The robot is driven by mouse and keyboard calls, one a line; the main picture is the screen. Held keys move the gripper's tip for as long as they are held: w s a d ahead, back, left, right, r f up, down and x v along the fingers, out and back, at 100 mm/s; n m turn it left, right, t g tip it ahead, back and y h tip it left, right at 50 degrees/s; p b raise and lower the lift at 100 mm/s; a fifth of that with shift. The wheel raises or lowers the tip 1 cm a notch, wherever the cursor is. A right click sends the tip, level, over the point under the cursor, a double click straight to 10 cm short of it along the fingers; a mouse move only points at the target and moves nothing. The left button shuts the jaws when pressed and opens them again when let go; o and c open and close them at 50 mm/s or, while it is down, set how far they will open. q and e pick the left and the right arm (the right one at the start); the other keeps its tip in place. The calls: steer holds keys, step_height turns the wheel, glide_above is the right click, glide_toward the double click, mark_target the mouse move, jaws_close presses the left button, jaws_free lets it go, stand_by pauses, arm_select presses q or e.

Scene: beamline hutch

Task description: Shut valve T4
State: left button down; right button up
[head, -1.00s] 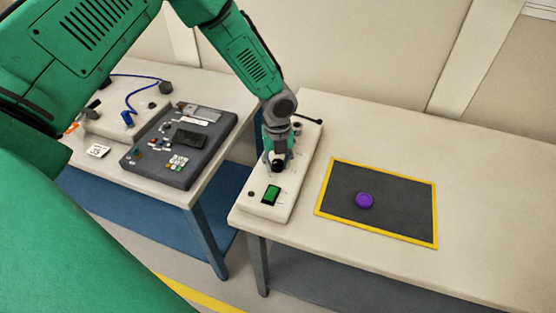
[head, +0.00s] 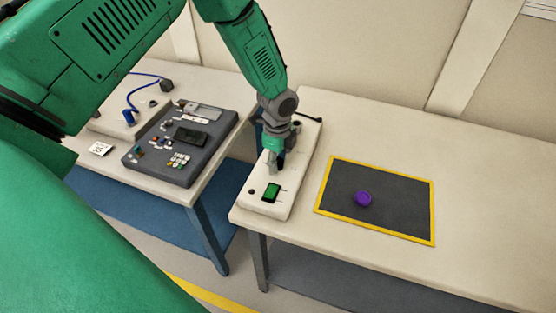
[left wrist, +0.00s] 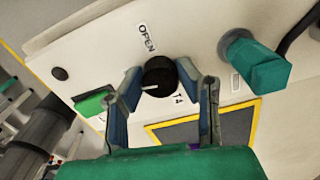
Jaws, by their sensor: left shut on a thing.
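The T4 valve is a black round knob (left wrist: 160,76) with a white pointer line, on a pale panel (head: 285,200). An OPEN label (left wrist: 147,38) is printed above it in the left wrist view, and a T4 label (left wrist: 179,98) below right. The pointer points left in that view, not at OPEN. My left gripper (left wrist: 165,88) has its fingers on both sides of the knob and is shut on it. In the head view the left gripper (head: 275,165) points down onto the panel and hides the knob. My right gripper is not in view.
A green rocker switch (head: 271,192) sits in front of the knob. A teal fitting (left wrist: 256,66) stands beside the knob. A black mat (head: 400,202) with yellow border holds a purple disc (head: 363,199). A dark grey console (head: 165,170) stands on the left table. The right table is otherwise clear.

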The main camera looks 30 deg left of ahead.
mark_target(278, 159)
arm_select(q)
steer(key=shift+w+n, duration=0.15)
steer(key=shift+n, duration=0.55)
steer(key=c, duration=1.4)
jaws_free()
steer(key=shift+o, duration=1.1)
steer(key=shift+r, duration=0.2)
step_height(278, 159, up, 11)
steer(key=shift+r, duration=0.2)
